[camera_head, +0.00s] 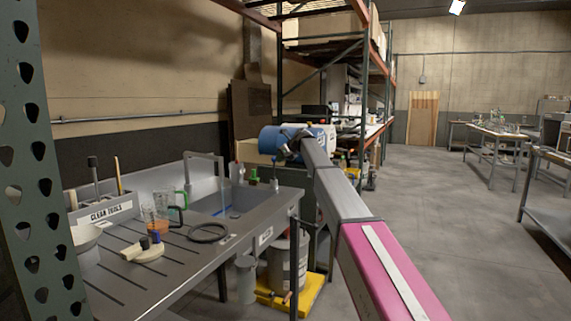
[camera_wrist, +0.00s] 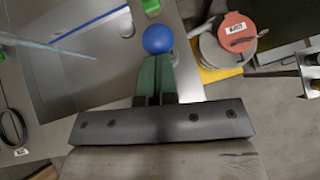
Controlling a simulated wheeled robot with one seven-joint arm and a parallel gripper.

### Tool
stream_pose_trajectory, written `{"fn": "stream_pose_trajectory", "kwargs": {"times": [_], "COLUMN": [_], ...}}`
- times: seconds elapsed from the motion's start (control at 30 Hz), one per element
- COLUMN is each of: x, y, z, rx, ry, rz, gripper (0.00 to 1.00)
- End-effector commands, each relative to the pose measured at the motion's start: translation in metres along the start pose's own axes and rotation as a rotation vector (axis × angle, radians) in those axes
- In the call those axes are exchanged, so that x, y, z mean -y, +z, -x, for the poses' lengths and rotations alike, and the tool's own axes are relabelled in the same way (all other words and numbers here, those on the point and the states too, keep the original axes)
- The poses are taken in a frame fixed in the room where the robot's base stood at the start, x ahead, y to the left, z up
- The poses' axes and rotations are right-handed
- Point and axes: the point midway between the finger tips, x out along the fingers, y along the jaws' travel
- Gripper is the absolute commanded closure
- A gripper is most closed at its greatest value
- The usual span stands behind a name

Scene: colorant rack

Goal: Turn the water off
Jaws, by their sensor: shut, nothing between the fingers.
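The sink (camera_head: 228,205) is at the left in the head view, with a grey faucet (camera_head: 205,156) over it. A thin pale stream of water (camera_head: 222,196) falls from the faucet. In the wrist view a pale blue streak (camera_wrist: 45,47), which looks like the stream, crosses the sink at the left. A round blue knob (camera_wrist: 158,39) shows at the sink's edge, just beyond my gripper's tips. My gripper (camera_wrist: 155,64) has green fingers, shut together and empty. I cannot tell whether they touch the knob. The head view does not show the fingertips clearly.
The counter holds a tool holder marked CLEAN TOOLS (camera_head: 104,212), a beaker of orange liquid (camera_head: 157,222) and a black ring (camera_head: 208,233). Open floor (camera_head: 455,225) lies at the right.

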Motion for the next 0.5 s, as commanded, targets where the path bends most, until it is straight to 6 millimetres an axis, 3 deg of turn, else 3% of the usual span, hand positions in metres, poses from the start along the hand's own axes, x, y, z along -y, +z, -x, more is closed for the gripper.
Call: {"fn": "stream_pose_trajectory", "kwargs": {"times": [0.3,0.5], "x": [-0.004,-0.007], "y": [0.022,0.027], "z": [-0.016,-0.022], "rx": [-0.206,-0.200], "ry": [-0.028,-0.027], "rz": [0.029,0.028], "gripper": [1.00,1.00]}}
